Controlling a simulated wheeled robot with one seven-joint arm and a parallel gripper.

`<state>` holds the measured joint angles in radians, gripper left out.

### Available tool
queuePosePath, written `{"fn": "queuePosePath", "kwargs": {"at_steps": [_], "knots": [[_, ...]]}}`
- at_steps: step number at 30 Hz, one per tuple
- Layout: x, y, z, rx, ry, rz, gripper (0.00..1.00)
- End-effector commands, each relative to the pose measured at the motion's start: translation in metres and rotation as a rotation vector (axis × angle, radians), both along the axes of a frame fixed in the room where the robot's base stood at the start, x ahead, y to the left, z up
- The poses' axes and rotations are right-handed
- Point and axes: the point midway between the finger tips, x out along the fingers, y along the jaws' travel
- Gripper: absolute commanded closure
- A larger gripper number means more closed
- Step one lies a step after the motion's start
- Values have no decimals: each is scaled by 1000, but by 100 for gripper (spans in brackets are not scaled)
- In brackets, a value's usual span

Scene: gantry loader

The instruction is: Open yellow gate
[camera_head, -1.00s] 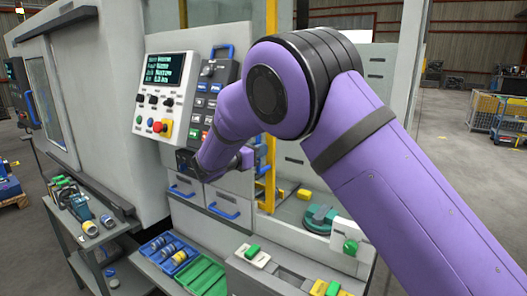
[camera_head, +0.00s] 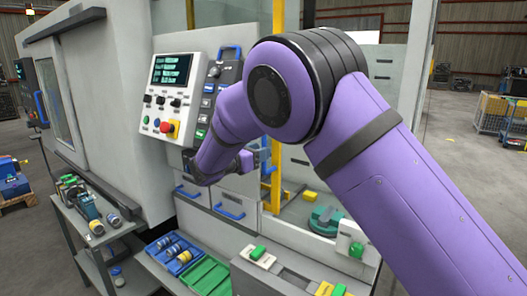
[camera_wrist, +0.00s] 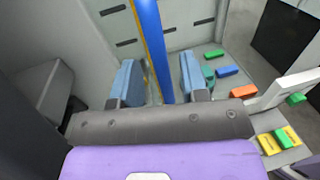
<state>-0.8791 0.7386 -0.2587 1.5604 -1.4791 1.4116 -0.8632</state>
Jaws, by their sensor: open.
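The yellow gate (camera_head: 278,40) shows in the head view as tall yellow uprights, partly hidden behind my purple arm. In the wrist view a thin yellow edge (camera_wrist: 146,38) runs beside a thick blue bar (camera_wrist: 150,35); the bar looks like a handle. My gripper (camera_wrist: 160,82) is open, with one blue-padded finger on each side of the bar. The bar's lower end reaches down between the fingers, and no clear contact with either pad shows. In the head view my gripper is mostly hidden, near the control panel's lower edge.
A control panel (camera_head: 172,95) with screen and buttons stands left of my arm. Drawers with blue handles (camera_head: 229,211) lie below. Blue (camera_head: 168,243) and green (camera_head: 204,277) bins sit in front. A tool cart (camera_head: 98,238) stands at left. Coloured blocks (camera_wrist: 242,90) lie right of my gripper.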

Motion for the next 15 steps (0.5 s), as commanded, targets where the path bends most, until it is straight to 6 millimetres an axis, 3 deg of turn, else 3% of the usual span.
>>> {"fn": "queuePosePath", "kwargs": {"at_steps": [6,15], "knots": [[-29,33,0,-1,-1,3,59],[-54,59,0,-1,-1,1,59]]}}
